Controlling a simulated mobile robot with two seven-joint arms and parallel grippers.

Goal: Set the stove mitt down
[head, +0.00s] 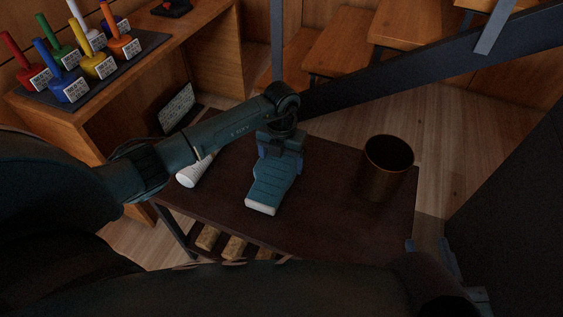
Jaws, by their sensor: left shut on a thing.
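The stove mitt (271,185) is teal with a pale cuff at its near end. It is over the dark brown low table (330,211), near its middle. My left gripper (280,152) is shut on the far end of the mitt, pointing down at the table. I cannot tell whether the mitt rests on the table or hangs just above it. My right gripper (462,272) shows only in part at the lower right, dark and beyond the table's near right corner.
A dark brass-coloured pot (387,168) stands on the table's right. A white cylinder (194,171) lies to the left, partly behind my arm. Firewood (234,247) sits below. Several coloured tagged items (100,64) stand on a wooden bench. A dark sloping beam (425,60) crosses behind.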

